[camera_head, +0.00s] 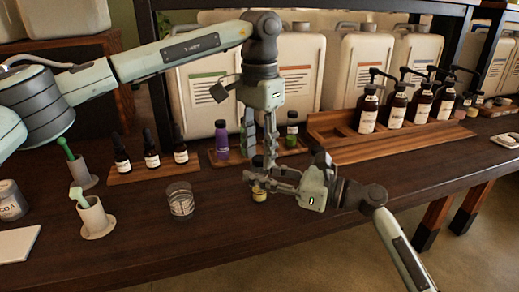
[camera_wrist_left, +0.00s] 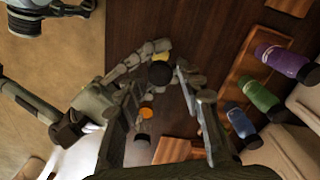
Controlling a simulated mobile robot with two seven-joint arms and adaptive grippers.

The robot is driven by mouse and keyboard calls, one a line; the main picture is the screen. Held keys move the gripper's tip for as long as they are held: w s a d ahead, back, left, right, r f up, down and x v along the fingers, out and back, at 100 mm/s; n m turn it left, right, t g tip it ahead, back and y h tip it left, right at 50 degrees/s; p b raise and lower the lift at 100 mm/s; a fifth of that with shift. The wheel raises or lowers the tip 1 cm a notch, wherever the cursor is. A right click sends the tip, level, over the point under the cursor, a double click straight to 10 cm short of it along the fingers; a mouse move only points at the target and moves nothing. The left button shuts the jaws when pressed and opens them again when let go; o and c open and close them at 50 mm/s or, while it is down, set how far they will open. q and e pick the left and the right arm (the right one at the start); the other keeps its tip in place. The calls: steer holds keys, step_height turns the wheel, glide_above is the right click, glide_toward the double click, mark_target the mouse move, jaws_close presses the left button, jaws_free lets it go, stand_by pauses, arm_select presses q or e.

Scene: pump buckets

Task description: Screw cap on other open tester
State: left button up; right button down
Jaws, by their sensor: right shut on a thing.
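A small tester with yellow contents (camera_head: 259,194) is just above or on the dark table, in the middle of the head view. My right gripper (camera_head: 262,182) is shut around it from the right side. A black cap (camera_wrist_left: 159,73) is over the tester's top in the left wrist view; it also shows in the head view (camera_head: 257,161). My left gripper (camera_head: 259,154) points down from above, its fingers apart on either side of the cap. Whether the cap touches the tester is unclear. An orange item (camera_wrist_left: 147,113) near a dark cap (camera_wrist_left: 142,139) shows between the left fingers, partly hidden.
A glass beaker (camera_head: 181,202) stands left of the grippers. Dropper bottles (camera_head: 152,152) stand on a wooden board at left, pump bottles (camera_head: 367,112) in a wooden rack at right. The front right table is clear.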

arm_select(q)
steer(key=shift+o, duration=0.2)
steer(key=shift+r, duration=2.25)
steer(key=shift+c, duration=0.2)
